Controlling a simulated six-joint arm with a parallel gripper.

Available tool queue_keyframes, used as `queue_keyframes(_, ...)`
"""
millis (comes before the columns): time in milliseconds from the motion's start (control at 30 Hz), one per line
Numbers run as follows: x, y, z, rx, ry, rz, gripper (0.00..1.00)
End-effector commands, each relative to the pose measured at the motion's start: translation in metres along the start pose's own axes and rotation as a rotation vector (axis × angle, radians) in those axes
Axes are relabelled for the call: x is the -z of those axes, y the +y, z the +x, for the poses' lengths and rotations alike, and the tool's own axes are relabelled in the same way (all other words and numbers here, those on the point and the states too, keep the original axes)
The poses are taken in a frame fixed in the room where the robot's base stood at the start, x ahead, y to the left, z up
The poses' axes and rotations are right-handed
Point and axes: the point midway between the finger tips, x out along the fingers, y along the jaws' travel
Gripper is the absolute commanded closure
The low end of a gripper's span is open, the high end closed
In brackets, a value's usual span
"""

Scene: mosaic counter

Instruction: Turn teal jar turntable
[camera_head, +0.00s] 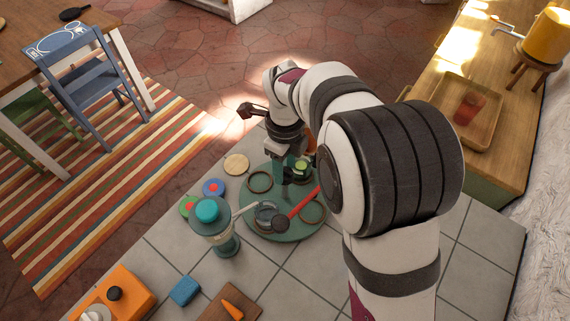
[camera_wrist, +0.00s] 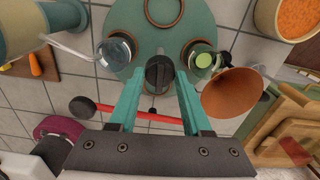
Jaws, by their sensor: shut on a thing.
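The teal turntable (camera_head: 283,232) is a round disc on the tiled counter, with ring-shaped seats on top. It also fills the upper middle of the wrist view (camera_wrist: 148,28). A dark upright knob (camera_wrist: 158,72) stands near its middle. My gripper (camera_wrist: 160,72) has its teal fingers on either side of this knob and is shut on it. In the head view my gripper (camera_head: 286,176) comes down over the disc and hides the knob. A clear jar (camera_wrist: 115,52) sits at the disc's left, and a green-topped jar (camera_wrist: 203,60) at its right.
A teal-lidded dispenser (camera_head: 212,228) stands close at left. An orange appliance (camera_head: 125,291), a blue block (camera_head: 185,291) and a board (camera_head: 215,310) lie nearer. Bare tiles are at the lower right.

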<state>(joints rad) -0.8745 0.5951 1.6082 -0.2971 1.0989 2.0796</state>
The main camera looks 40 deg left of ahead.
Motion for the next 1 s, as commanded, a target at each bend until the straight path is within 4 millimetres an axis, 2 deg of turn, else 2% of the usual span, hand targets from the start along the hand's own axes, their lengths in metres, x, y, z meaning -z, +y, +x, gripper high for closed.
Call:
queue_keyframes(867,-0.0003,-0.0002,-0.0006,0.001,-0.001,0.069,1.0)
queue_keyframes(900,-0.0003,-0.0002,-0.0006,0.001,-0.001,0.069,0.44)
queue_keyframes(1000,-0.0003,-0.0001,-0.0004,0.001,-0.001,0.069,0.26)
